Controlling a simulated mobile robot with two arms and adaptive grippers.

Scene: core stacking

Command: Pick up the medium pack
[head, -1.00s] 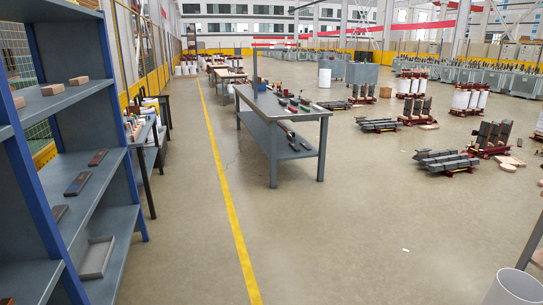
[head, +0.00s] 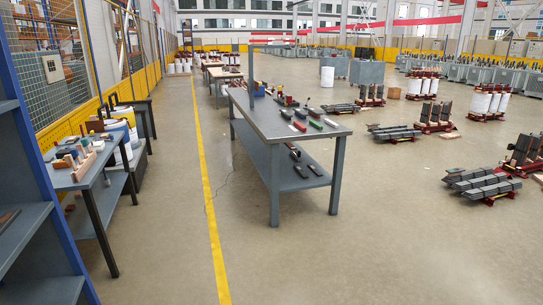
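I cannot tell which thing is the medium pack. Dark grey elongated packs lie side by side on a red base (head: 490,197) on the floor at the right. More such flat packs (head: 394,133) lie farther back, and another group (head: 341,109) lies beyond them. Several small dark, green and red pieces, among them a green one (head: 316,125), lie on top of the grey metal table (head: 262,117). Two dark pieces (head: 300,171) lie on its lower shelf. Neither of my grippers is in view.
A blue-framed grey shelf (head: 25,235) stands close at the left. Behind it is a dark workbench (head: 84,180) with small items. A yellow floor line (head: 211,215) runs ahead between bench and table. The floor right of the table is clear up to the packs.

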